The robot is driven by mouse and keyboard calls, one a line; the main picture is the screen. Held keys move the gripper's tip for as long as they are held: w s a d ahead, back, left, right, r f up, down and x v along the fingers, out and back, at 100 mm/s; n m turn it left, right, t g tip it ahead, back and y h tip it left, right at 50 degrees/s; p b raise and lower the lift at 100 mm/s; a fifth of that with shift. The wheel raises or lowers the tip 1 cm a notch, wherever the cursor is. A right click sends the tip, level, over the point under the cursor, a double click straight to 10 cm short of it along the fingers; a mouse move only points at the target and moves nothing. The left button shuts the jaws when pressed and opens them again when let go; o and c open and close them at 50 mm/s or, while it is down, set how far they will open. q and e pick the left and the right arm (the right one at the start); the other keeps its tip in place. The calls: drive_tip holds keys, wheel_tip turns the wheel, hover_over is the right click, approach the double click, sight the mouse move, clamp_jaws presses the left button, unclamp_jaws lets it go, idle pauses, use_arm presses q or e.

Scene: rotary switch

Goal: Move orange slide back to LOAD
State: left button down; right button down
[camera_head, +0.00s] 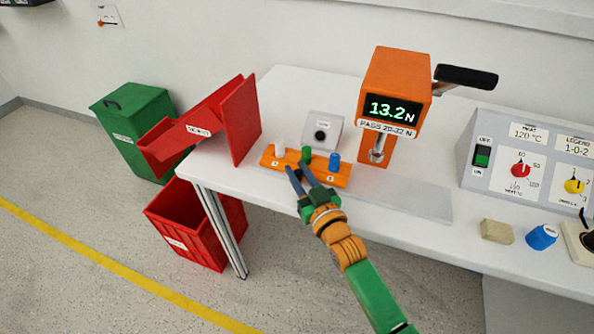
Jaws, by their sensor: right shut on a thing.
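The orange slide (335,180) lies on the white table, left of the orange press (395,85). A white peg (280,149), a green peg (306,154) and a blue peg (335,161) stand in a row on it. My right gripper (296,167) reaches the slide's front edge left of its middle, with dark blue fingers shut on it. What lies between the fingertips is too small to see clearly. I cannot read a LOAD mark. My left gripper is not in view.
The press display reads 13.2 N. A grey strip (415,198) runs right of the slide. A grey button box (323,131) stands behind it. A red chute (240,120) is left.

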drive_tip(key=shift+a+r, duration=0.1)
drive_tip(key=shift+r, duration=0.05)
drive_tip(key=c, duration=1)
unclamp_jaws()
drive_tip(key=shift+w+a+f, duration=0.2)
drive_tip(key=shift+a, duration=0.05)
drive_tip(key=v, duration=0.7)
drive_tip(key=shift+s+p, duration=0.15)
drive_tip(key=shift+p, duration=0.25)
